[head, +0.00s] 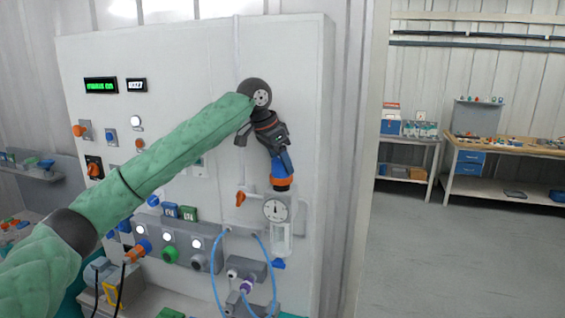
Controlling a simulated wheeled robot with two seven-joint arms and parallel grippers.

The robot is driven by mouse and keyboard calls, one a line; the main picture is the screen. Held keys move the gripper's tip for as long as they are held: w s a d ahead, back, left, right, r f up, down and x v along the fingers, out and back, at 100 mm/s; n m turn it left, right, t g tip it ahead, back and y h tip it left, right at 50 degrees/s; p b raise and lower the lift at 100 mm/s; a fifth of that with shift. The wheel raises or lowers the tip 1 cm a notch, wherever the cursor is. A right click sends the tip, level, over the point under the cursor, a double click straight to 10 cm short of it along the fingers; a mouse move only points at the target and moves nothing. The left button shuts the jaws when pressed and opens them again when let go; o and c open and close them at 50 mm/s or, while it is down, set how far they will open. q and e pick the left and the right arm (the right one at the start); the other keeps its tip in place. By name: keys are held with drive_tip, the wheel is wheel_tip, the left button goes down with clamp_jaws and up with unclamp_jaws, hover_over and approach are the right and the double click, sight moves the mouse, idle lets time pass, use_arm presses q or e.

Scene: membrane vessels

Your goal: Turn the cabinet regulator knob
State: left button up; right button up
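My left arm, in a green sleeve, reaches across the front of the white cabinet (310,80). Its dark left gripper (267,138) points down at the cabinet's right part. Just below it is a blue piece with an orange band (281,178), directly above the regulator's round white gauge (276,210) and clear bowl (281,240). The gripper and the blue piece overlap in the picture. I cannot tell whether they touch, nor how far the fingers are apart. My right gripper is not in view.
A small orange lever (240,198) sits left of the gauge. Blue hoses (215,275) loop below it. Buttons and connectors line a grey strip (200,240) lower on the cabinet. A workbench (515,150) and a shelf unit (408,150) stand far right, with clear floor before them.

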use_arm(q)
drive_tip(key=shift+o, duration=0.6)
drive_tip(key=shift+s+a+r, duration=0.1)
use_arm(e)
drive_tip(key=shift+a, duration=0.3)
use_arm(q)
drive_tip(key=shift+n+t+y, duration=0.3)
drive_tip(key=shift+n+t, duration=0.1)
drive_tip(key=shift+n, duration=0.7)
drive_tip(key=shift+n+t+y, duration=0.3)
drive_tip(key=shift+n, duration=0.8)
drive_tip(key=shift+n+t+y, duration=0.3)
drive_tip(key=shift+n, duration=0.8)
drive_tip(key=n+y, duration=0.1)
drive_tip(key=n, duration=0.2)
drive_tip(key=shift+n+t+y, duration=0.3)
drive_tip(key=shift+n, duration=0.5)
